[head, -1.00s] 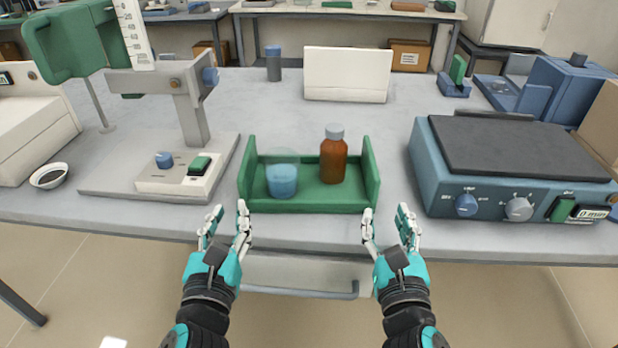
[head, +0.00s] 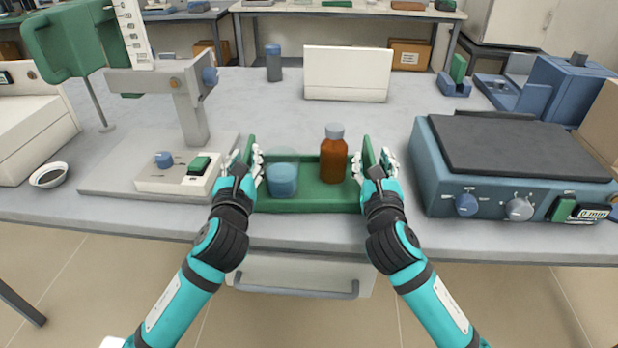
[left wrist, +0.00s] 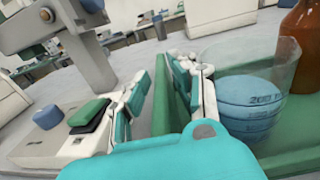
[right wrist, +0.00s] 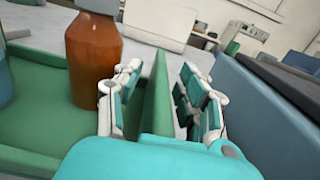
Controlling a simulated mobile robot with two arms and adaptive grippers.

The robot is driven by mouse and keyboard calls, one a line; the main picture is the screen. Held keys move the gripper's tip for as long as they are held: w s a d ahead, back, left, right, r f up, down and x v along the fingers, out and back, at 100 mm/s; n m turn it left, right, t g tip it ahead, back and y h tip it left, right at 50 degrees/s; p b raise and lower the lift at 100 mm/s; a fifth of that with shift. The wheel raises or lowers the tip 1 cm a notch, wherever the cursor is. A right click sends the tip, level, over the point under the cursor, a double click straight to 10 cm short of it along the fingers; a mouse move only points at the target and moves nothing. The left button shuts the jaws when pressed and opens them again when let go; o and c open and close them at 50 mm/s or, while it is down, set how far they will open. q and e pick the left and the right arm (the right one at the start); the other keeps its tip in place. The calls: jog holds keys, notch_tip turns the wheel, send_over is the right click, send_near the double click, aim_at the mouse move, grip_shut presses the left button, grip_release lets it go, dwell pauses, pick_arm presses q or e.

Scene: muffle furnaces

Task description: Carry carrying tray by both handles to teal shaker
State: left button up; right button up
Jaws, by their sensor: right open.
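The green carrying tray (head: 308,198) sits on the bench with a beaker of blue liquid (head: 283,181) and a brown bottle (head: 334,160) in it. My left gripper (head: 246,163) is open around the tray's left end wall; in the left wrist view its fingers (left wrist: 172,92) stand on both sides of that wall (left wrist: 170,118). My right gripper (head: 376,162) is open around the right end wall; the right wrist view shows that wall (right wrist: 156,105) between its fingers, with a gap on the outer side. The teal shaker (head: 470,184), with a dark top plate, stands right of the tray.
A stand with a grey base (head: 110,178) is close on the tray's left. A white panel-like box (head: 346,75) and a grey blue-capped container (head: 273,63) stand behind. The bench is clear between tray and shaker and behind the tray.

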pick_arm(q)
jog(key=shift+w, duration=0.1)
jog(key=shift+c, duration=0.3)
pick_arm(e)
jog(key=shift+c, duration=0.2)
pick_arm(q)
grip_shut()
pick_arm(e)
jog(key=c, duration=0.5)
grip_shut()
pick_arm(q)
jog(key=shift+r, duration=0.1)
pick_arm(e)
jog(key=shift+r, duration=0.1)
